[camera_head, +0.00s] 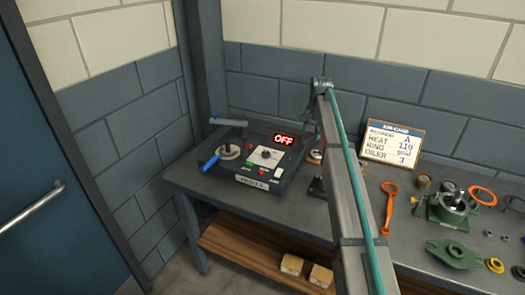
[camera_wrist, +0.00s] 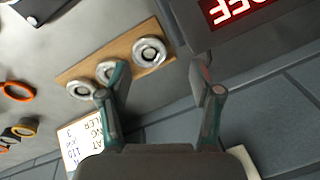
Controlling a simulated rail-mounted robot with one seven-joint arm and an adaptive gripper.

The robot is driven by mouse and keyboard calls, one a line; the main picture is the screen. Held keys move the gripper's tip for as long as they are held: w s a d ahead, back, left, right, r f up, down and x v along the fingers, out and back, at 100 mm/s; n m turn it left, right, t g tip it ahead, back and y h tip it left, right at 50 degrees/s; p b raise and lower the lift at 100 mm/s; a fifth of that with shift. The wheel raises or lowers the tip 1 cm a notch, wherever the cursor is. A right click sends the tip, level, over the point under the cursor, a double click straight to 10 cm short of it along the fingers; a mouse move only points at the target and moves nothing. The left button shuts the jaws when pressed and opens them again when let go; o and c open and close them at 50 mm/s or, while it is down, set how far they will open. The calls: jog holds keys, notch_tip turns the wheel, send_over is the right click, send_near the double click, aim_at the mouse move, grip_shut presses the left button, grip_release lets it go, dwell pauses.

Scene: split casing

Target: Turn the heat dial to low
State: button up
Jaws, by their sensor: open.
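The heater unit (camera_head: 247,165) stands at the left end of the bench, with a red display reading OFF (camera_head: 284,139). The dial (camera_head: 266,154) sits on its pale front panel; its exact setting is too small to read. In the wrist view part of the display (camera_wrist: 235,10) shows upside down at the top right, and the dial is out of that view. My gripper (camera_wrist: 159,92) is open and empty, its two fingers well apart. In the head view it is mostly hidden behind my arm, just right of the heater.
A wooden strip with several metal rings (camera_wrist: 149,51) lies beside the heater. A blue-handled lever (camera_head: 210,163) sticks out at the heater's left. A sign (camera_head: 393,144) stands by the wall. An orange wrench (camera_head: 389,204) and a green housing (camera_head: 450,209) lie to the right.

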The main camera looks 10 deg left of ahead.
notch_tip(320, 180, up, 2)
jog(key=n+g, duration=0.2)
send_over(266, 153)
jog(key=shift+h, duration=0.3)
notch_tip(266, 153, down, 11)
jog(key=p, duration=0.4)
jog(key=shift+r, duration=0.2)
jog(key=c, duration=1.1)
jog(key=shift+c, duration=0.2)
